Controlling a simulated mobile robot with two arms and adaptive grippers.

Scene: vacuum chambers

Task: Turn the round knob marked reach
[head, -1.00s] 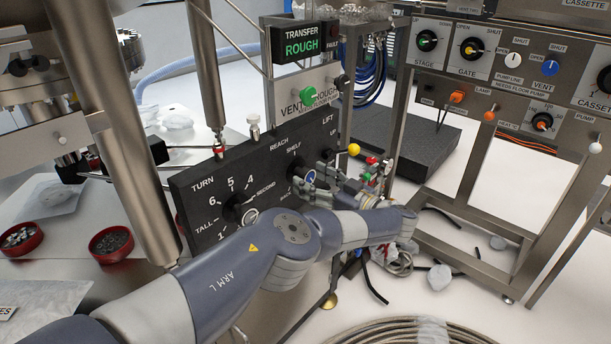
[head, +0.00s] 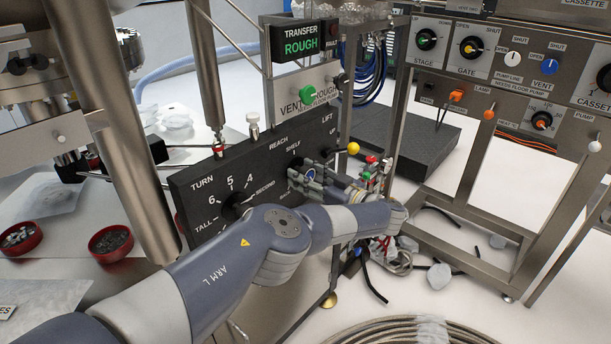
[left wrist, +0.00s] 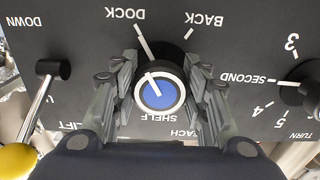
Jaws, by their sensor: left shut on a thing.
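The reach knob (left wrist: 159,93) is round and black, with a blue centre and a white pointer line, on a dark panel. In the left wrist view, which shows the lettering upside down, the pointer line aims toward the DOCK mark; SHELF is on the opposite side and BACK is at upper right. My left gripper (left wrist: 162,84) has one finger on each side of the knob, shut on it. In the head view the left gripper (head: 319,177) is at the panel's right part, and its fingers and wrist partly hide the knob (head: 310,174).
Close to the knob is the lift lever with a yellow ball (head: 353,148). The turn knob (head: 235,204) is on the other side, partly behind my left arm. A green knob (head: 307,95) sits above the panel. Cables and small coloured fittings (head: 371,160) crowd the right.

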